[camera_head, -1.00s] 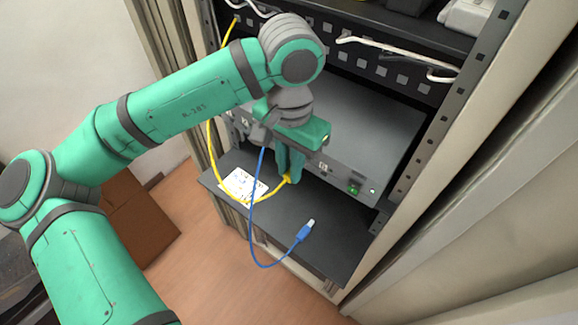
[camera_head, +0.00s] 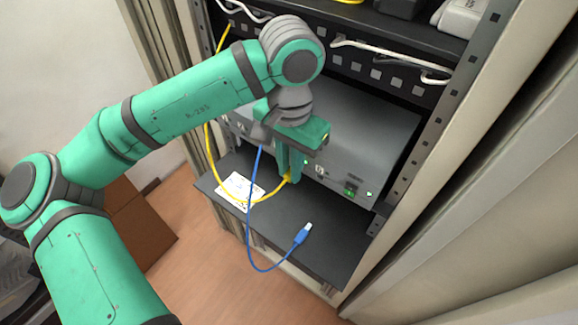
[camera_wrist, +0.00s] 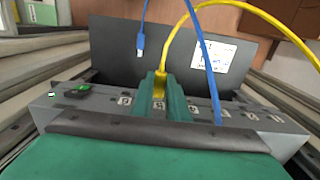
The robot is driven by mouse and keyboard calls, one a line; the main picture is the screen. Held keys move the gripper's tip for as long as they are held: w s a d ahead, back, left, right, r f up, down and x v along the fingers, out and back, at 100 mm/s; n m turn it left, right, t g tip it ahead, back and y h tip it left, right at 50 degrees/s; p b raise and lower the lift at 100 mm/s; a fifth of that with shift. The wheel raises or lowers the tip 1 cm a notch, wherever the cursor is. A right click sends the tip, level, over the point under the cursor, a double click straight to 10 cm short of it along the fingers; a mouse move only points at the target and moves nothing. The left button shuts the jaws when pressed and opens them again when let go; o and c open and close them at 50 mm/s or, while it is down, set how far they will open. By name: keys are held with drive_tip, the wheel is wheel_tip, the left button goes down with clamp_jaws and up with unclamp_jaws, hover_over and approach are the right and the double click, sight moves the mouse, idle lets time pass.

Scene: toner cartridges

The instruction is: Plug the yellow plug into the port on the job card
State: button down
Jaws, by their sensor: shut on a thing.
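My gripper (camera_head: 290,177) is shut on the yellow plug (camera_wrist: 159,86), in front of the grey device's port face. The device (camera_head: 365,125) sits in the rack, with a row of labelled ports along its front; the label symbols are too small to read surely. The yellow cable (camera_head: 213,165) runs from the plug in a loop to the left and up the rack. The job card (camera_head: 236,187) lies on the black shelf; it also shows in the wrist view (camera_wrist: 211,62), its print unreadable. My fingers hide the plug's tip and the port behind it, so I cannot tell whether it is inserted.
A green switch (camera_head: 350,191) is at the device's right front. White cables (camera_head: 385,48) lie above. Rack posts (camera_head: 445,120) bound the right side.

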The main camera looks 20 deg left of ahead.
drive_tip(key=c, duration=1.6)
unclamp_jaws()
drive_tip(key=shift+c, duration=0.2)
